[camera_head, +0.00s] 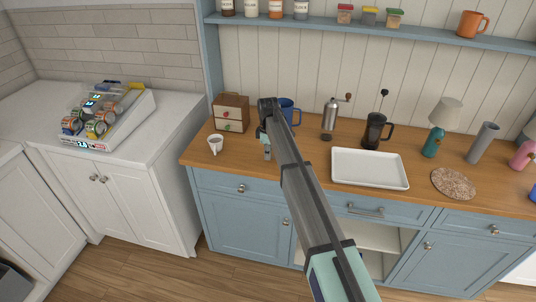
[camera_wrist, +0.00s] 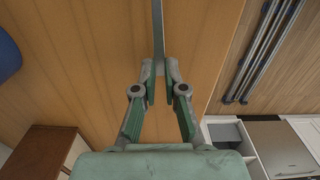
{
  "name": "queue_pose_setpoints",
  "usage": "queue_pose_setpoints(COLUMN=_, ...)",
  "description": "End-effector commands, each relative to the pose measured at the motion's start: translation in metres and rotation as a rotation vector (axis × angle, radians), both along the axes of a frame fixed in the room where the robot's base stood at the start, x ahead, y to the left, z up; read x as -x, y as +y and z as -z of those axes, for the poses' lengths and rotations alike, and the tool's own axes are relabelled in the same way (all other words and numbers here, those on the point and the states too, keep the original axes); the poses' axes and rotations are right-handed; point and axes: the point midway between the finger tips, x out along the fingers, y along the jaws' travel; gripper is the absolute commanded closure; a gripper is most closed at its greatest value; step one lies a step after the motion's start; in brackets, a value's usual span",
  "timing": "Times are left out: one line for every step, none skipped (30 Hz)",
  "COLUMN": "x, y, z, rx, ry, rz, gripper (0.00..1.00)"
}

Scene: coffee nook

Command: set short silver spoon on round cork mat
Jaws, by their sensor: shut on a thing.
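My gripper (camera_wrist: 158,70) is shut on a thin grey metal strip, which looks like the handle of the short silver spoon (camera_wrist: 158,25). The strip runs from between the fingertips to the top edge of the wrist view; its far end is out of frame. In the head view my gripper (camera_head: 265,145) is over the left part of the wooden counter, between the small drawer box and the blue mug. I cannot make out the spoon there. The round cork mat (camera_head: 453,183) lies flat and bare at the counter's right, far from my gripper.
A white tray (camera_head: 370,168) lies between my gripper and the mat. Behind stand a blue mug (camera_head: 288,112), grinder (camera_head: 331,118), French press (camera_head: 376,130) and teal lamp (camera_head: 435,140). A white cup (camera_head: 215,144) and drawer box (camera_head: 231,112) are at left. A grey cylinder (camera_head: 483,143) stands behind the mat.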

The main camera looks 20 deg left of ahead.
Motion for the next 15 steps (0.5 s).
queue_pose_setpoints(x=0.0, y=0.0, z=0.004, rx=0.001, ry=0.002, rz=0.0, gripper=1.0)
queue_pose_setpoints(x=0.0, y=0.0, z=0.007, rx=0.001, ry=0.002, rz=0.0, gripper=1.0)
queue_pose_setpoints(x=0.0, y=0.0, z=0.009, rx=0.001, ry=0.001, rz=0.0, gripper=1.0)
queue_pose_setpoints(x=0.0, y=0.0, z=0.01, rx=0.0, ry=0.001, rz=0.0, gripper=1.0)
queue_pose_setpoints(x=0.0, y=0.0, z=0.011, rx=0.0, ry=0.0, rz=0.0, gripper=1.0)
queue_pose_setpoints(x=0.0, y=0.0, z=0.011, rx=0.0, ry=0.0, rz=0.0, gripper=1.0)
queue_pose_setpoints(x=0.0, y=0.0, z=0.011, rx=0.0, ry=0.0, rz=0.0, gripper=1.0)
queue_pose_setpoints(x=0.0, y=0.0, z=0.011, rx=0.0, ry=0.0, rz=0.0, gripper=1.0)
queue_pose_setpoints(x=0.0, y=0.0, z=0.011, rx=0.0, ry=0.0, rz=0.0, gripper=1.0)
queue_pose_setpoints(x=0.0, y=0.0, z=0.011, rx=0.0, ry=0.0, rz=0.0, gripper=1.0)
queue_pose_setpoints(x=0.0, y=0.0, z=0.011, rx=0.0, ry=0.0, rz=0.0, gripper=1.0)
queue_pose_setpoints(x=0.0, y=0.0, z=0.012, rx=0.0, ry=0.0, rz=0.0, gripper=1.0)
queue_pose_setpoints(x=0.0, y=0.0, z=0.013, rx=0.0, ry=0.0, rz=0.0, gripper=1.0)
queue_pose_setpoints(x=0.0, y=0.0, z=0.014, rx=0.0, ry=0.0, rz=0.0, gripper=1.0)
queue_pose_setpoints(x=0.0, y=0.0, z=0.014, rx=0.0, ry=0.0, rz=0.0, gripper=0.83)
